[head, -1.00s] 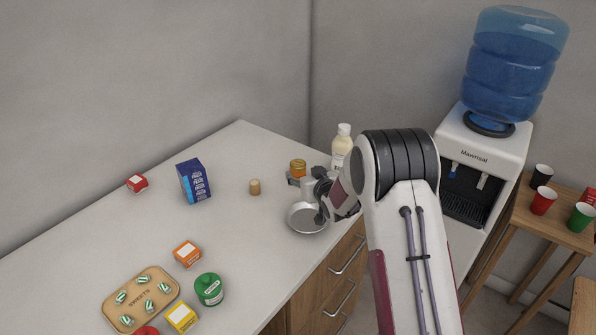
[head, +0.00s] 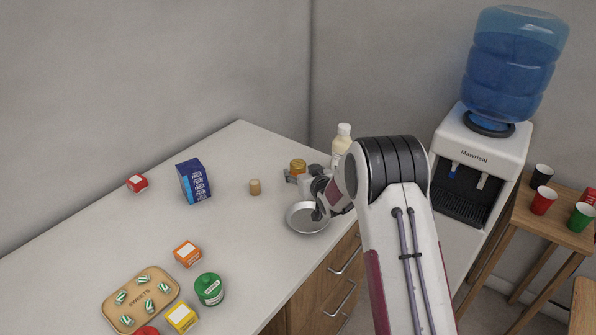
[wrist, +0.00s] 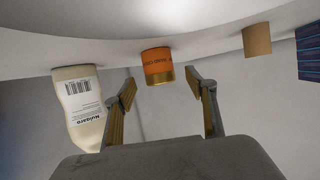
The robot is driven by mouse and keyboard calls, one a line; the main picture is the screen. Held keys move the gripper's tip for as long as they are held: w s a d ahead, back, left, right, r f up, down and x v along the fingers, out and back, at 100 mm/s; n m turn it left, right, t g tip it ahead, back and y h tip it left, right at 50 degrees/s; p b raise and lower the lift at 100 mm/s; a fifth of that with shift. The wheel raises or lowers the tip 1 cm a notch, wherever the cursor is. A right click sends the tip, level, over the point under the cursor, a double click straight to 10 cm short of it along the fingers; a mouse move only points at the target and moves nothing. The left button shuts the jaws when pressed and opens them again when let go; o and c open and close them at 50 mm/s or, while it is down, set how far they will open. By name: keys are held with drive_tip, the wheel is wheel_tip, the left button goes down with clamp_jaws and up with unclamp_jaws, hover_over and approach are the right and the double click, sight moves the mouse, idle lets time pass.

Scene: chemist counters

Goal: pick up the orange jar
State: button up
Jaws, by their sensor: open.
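The orange jar (head: 298,164) with a gold lid stands on the counter near its right edge, its lower part hidden by my gripper (head: 297,178) in the head view. In the wrist view, where the scene appears upside down, the orange jar (wrist: 158,62) is ahead of my gripper (wrist: 166,90). The two fingers are spread wide, one to each side of the jar's direction, with nothing held. I cannot tell how far the fingertips are from the jar.
A cream bottle (head: 342,143) stands close beside the jar; it also shows in the wrist view (wrist: 83,105). A metal bowl (head: 306,218) sits below the gripper at the counter's edge. A small cork-coloured cylinder (head: 255,187) and a blue box (head: 194,182) stand left, with clear counter between.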

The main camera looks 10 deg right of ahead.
sight(298, 167)
drive_tip(key=shift+w, duration=0.15)
drive_tip(key=shift+x, duration=2.45)
drive_tip(key=c, duration=1.2)
